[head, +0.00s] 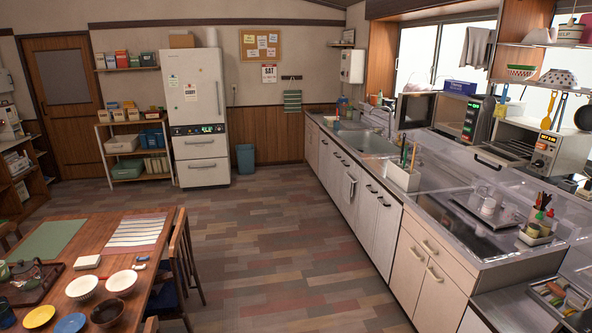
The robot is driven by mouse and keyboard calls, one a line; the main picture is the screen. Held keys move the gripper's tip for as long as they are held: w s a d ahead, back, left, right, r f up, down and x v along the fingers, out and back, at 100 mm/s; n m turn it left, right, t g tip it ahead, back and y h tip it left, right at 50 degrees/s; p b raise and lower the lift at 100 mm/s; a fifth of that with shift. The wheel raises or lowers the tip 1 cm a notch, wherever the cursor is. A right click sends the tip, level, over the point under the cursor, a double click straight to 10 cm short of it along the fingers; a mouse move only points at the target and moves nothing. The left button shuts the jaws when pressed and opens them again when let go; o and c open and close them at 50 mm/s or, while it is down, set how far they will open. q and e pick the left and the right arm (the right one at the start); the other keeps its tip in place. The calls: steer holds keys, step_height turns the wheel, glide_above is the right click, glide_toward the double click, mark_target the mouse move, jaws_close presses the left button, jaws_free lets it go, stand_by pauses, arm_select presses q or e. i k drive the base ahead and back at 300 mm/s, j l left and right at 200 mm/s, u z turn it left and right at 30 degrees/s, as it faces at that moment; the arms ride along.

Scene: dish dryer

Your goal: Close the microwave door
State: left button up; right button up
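The microwave (478,119) stands on the counter at the right, against the window wall. It has a dark control panel with a green display. Its door (414,110), a dark window in a pale frame, appears swung open to the left of the body. The exact door angle is hard to tell at this distance. Neither of my grippers is in view.
A toaster oven (545,150) stands nearer on the same counter, its front apparently folded down. A blue box (459,87) sits atop the microwave. A dining table (95,255) and chairs (184,255) stand at left. The floor (265,240) between is clear.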

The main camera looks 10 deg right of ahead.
mark_target(417, 109)
steer(key=i+z, duration=0.1)
steer(key=i, duration=2.35)
steer(key=i+j+z, duration=0.1)
steer(key=i+z, duration=0.3)
steer(key=i, duration=0.15)
steer(key=i+j+z, duration=0.4)
steer(key=i, duration=0.2)
steer(key=i+j+z, duration=1)
steer(key=j+z, duration=0.2)
steer(key=i+j+z, duration=0.1)
steer(key=j+z, duration=0.15)
steer(key=j, duration=0.15)
steer(key=i+j+z, duration=0.1)
steer(key=j+z, duration=0.15)
steer(key=j, duration=0.15)
steer(key=i+j+z, duration=0.1)
steer(key=j+z, duration=0.15)
steer(key=j, duration=0.15)
